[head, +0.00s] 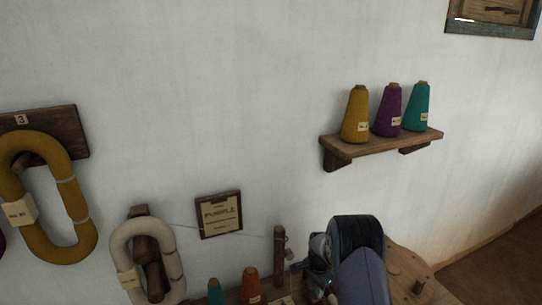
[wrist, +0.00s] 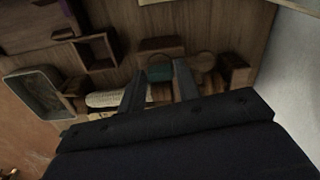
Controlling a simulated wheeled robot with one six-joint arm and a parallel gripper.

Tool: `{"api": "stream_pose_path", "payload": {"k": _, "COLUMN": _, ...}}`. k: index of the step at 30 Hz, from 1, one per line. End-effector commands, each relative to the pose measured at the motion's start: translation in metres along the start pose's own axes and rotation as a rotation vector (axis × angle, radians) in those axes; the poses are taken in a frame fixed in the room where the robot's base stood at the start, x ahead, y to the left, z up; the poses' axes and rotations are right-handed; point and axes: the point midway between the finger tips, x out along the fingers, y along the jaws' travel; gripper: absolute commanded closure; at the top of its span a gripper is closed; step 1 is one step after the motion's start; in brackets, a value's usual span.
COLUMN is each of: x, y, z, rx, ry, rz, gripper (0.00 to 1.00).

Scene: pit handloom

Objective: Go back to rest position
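My gripper (wrist: 160,67) shows in the wrist view with its two dark fingers apart. I see nothing held between them; a teal item (wrist: 160,72) and brown wooden pieces show beyond the gap. In the head view my arm rises at the bottom, right of centre, beside a wooden post (head: 279,250). The fingers are not clear there.
A wall shelf (head: 385,143) holds mustard (head: 356,115), purple (head: 388,110) and teal (head: 418,107) cones. A mustard hank (head: 75,205) and a cream hank (head: 172,262) hang at left. A teal (head: 215,292) and an orange cone (head: 250,286) stand low.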

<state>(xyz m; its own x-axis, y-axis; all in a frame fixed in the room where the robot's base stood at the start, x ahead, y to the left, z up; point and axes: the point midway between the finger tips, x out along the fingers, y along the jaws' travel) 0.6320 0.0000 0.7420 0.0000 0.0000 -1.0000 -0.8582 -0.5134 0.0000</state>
Motion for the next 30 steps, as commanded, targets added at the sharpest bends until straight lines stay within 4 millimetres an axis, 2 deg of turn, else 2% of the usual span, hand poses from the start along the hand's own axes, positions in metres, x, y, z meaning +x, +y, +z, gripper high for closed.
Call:
{"api": "stream_pose_path", "payload": {"k": 1, "x": -0.005, "y": 0.000, "z": 0.000, "rx": 0.029, "ry": -0.001, "rz": 0.001, "gripper": 0.68}}
{"api": "stream_pose_path", "payload": {"k": 8, "x": -0.003, "y": 0.000, "z": 0.000, "rx": 0.153, "ry": 0.000, "rz": 0.001, "gripper": 0.68}}
{"api": "stream_pose_path", "payload": {"k": 15, "x": -0.017, "y": 0.000, "z": 0.000, "rx": 0.148, "ry": 0.000, "rz": -0.001, "gripper": 0.68}}
{"api": "stream_pose_path", "payload": {"k": 30, "x": -0.023, "y": 0.000, "z": 0.001, "rx": 0.129, "ry": 0.002, "rz": -0.002, "gripper": 0.68}}
